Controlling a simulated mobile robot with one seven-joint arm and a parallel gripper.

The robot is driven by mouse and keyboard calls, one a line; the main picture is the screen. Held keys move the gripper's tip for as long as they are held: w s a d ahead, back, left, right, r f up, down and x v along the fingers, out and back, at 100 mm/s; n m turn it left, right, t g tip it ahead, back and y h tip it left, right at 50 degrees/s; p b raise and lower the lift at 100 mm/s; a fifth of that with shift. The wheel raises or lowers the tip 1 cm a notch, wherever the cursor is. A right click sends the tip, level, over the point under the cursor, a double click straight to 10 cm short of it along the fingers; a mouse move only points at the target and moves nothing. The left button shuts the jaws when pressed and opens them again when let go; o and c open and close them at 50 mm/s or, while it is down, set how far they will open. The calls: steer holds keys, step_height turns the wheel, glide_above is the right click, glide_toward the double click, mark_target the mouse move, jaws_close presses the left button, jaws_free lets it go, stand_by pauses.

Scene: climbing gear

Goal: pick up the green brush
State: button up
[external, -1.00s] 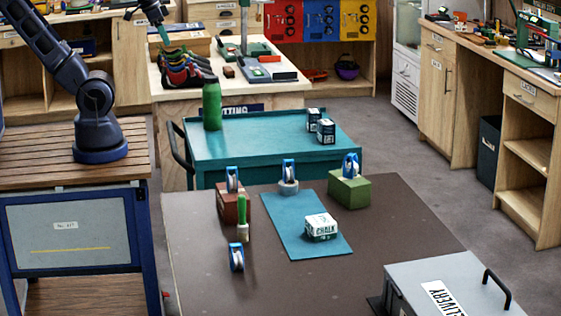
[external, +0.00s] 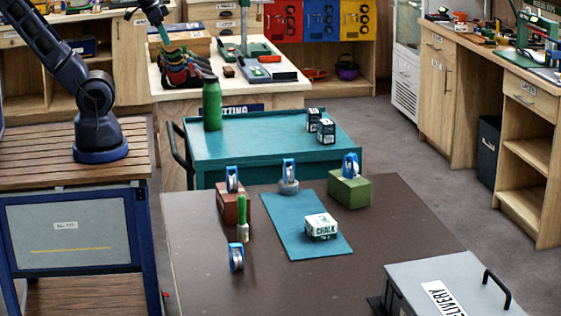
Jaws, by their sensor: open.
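The green brush (external: 242,210) stands upright on the dark brown table, with its green handle up and a pale end down. It is in front of a reddish-brown block (external: 227,205) and partly overlaps it in the picture; I cannot tell whether they touch. My gripper (external: 162,33) shows small at the top left, high above and far from the brush, with nothing visibly held. Part of my arm is outside the frame, and the finger gap is too small to make out.
Blue-and-silver pulleys sit on the reddish-brown block, a green block (external: 349,190), a grey round base and the table (external: 330,282). A chalk box (external: 321,226) rests on a blue mat (external: 277,228). A grey delivery box (external: 415,280) is at lower right. A green bottle (external: 212,106) stands behind.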

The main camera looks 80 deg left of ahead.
steer(key=shift+c, duration=0.5)
steer(key=shift+w, duration=0.1)
steer(key=w+d+m+h, duration=0.2)
steer(key=w+d+m, duration=0.1)
steer(key=w+d, duration=0.8)
steer(key=w+d+f+m+g, duration=0.1)
steer(key=w+d+f, duration=0.25)
steer(key=d, duration=0.45)
steer(key=w+d+f+m, duration=0.1)
steer(key=w+d+f, duration=0.25)
steer(key=d, duration=0.45)
steer(key=m+h, duration=0.1)
steer(key=m, duration=0.4)
glide_above(245, 224)
steer(key=s+a, duration=0.3)
step_height(245, 224, down, 18)
steer(key=shift+g, duration=0.3)
steer(key=shift+x, duration=5.15)
steer(key=shift+w, duration=0.2)
jaws_close()
